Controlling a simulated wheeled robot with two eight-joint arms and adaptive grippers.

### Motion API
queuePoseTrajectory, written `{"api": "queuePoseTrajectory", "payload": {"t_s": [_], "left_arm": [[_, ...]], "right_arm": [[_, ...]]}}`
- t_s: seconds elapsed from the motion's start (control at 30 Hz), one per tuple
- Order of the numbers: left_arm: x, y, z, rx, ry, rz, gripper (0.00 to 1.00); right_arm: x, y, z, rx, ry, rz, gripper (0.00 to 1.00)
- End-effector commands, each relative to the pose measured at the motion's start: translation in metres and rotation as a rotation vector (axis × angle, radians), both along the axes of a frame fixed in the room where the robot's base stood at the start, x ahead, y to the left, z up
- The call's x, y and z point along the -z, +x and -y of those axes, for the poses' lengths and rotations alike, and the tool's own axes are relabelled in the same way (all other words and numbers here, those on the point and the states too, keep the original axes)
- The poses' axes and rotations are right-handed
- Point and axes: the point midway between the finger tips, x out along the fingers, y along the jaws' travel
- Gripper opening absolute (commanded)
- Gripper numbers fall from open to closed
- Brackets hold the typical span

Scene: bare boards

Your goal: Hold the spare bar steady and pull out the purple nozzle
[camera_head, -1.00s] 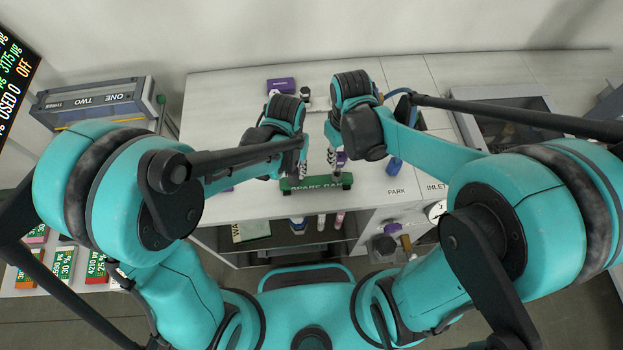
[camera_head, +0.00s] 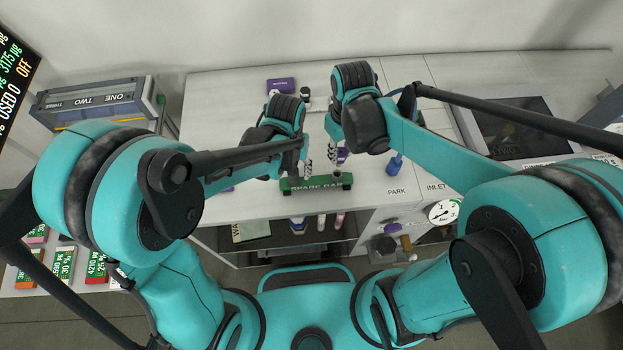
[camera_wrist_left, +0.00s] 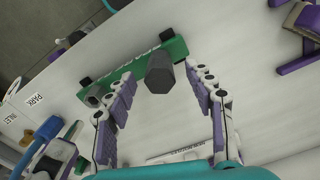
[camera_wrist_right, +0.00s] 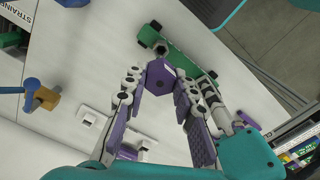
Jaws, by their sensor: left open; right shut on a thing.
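The green spare bar (camera_head: 316,184) lies on the white worktop; it also shows in the left wrist view (camera_wrist_left: 120,68). A dark grey hexagonal piece (camera_wrist_left: 160,74) stands up from it. My left gripper (camera_head: 305,168) is open at the bar, its fingers either side of that piece; I cannot tell whether they touch it. A hollow grey holder (camera_wrist_left: 94,97) near one bar end looks empty. My right gripper (camera_head: 336,150) is shut on the purple nozzle (camera_wrist_right: 160,76), which appears held above the bar, clear of the holder (camera_head: 337,173).
A blue object (camera_head: 394,164) stands right of the bar near the PARK label. A purple box (camera_head: 281,86) is at the back. The shelf (camera_head: 280,235) below the worktop holds several items. The two grippers are close together.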

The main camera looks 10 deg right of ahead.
Motion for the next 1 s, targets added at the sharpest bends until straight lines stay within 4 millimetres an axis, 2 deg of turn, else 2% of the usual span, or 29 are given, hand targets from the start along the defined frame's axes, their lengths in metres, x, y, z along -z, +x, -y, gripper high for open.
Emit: {"api": "queuePoseTrajectory", "payload": {"t_s": [0.13, 0.23, 0.5, 0.7, 0.83, 1.0], "left_arm": [[-0.006, 0.000, 0.000, 0.000, 0.000, 0.000, 0.54], [-0.019, 0.000, 0.000, 0.000, 0.000, 0.000, 0.54], [-0.077, 0.000, 0.000, 0.000, 0.000, 0.000, 0.54], [-0.108, 0.000, 0.000, 0.000, 0.000, 0.000, 0.54], [-0.118, 0.000, 0.000, 0.000, 0.000, 0.000, 0.54], [-0.120, 0.000, 0.000, 0.000, 0.000, 0.000, 0.54]], "right_arm": [[0.000, 0.000, 0.000, 0.000, 0.000, 0.000, 0.00], [0.000, 0.000, 0.000, 0.000, 0.000, 0.000, 0.00], [0.000, 0.000, 0.000, 0.000, 0.000, 0.000, 0.00], [0.000, 0.000, 0.000, 0.000, 0.000, 0.000, 0.00], [0.000, 0.000, 0.000, 0.000, 0.000, 0.000, 0.00], [0.000, 0.000, 0.000, 0.000, 0.000, 0.000, 0.00]]}}
